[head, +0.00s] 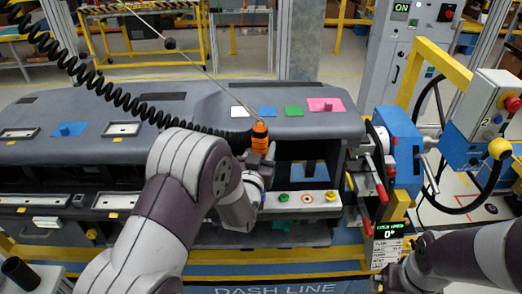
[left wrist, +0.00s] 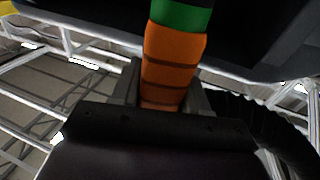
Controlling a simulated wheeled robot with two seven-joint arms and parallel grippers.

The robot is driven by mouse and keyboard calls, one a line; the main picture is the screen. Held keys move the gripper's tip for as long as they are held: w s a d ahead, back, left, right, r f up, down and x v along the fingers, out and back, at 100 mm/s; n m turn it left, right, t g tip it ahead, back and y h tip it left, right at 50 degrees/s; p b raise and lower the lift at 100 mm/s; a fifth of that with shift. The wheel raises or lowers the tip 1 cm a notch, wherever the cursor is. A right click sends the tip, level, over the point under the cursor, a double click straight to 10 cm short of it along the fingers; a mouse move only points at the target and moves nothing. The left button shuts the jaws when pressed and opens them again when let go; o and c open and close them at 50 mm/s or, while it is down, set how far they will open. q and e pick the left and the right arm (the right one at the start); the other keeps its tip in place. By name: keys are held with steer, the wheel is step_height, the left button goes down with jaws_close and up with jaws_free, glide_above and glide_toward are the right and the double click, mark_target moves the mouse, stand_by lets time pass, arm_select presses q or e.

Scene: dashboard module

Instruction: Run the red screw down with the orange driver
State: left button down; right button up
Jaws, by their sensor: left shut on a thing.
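The orange driver (head: 260,137) stands roughly upright at the front edge of the dashboard, with a black coiled hose and a thin cable running to it. My left gripper (head: 262,160) is shut on the driver. In the left wrist view the driver's orange ribbed body (left wrist: 172,65) sits between the two fingers, with a green band above it. On the light strip to the right are a green screw (head: 283,198), a red-orange ringed spot (head: 307,198) that may be the red screw, and a yellow screw (head: 330,196). My right gripper (head: 392,278) is low at the right, its fingers unclear.
The grey dashboard (head: 215,105) carries white, blue, green and pink pads. A blue fixture with red handles (head: 381,192) stands at its right end. A small display (head: 388,232) below it reads 0°. A yellow-framed control station (head: 490,105) stands further right.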

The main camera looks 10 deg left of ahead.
arm_select(q)
steer(key=shift+f+b, duration=0.25)
steer(key=shift+b, duration=0.6)
stand_by(1.6)
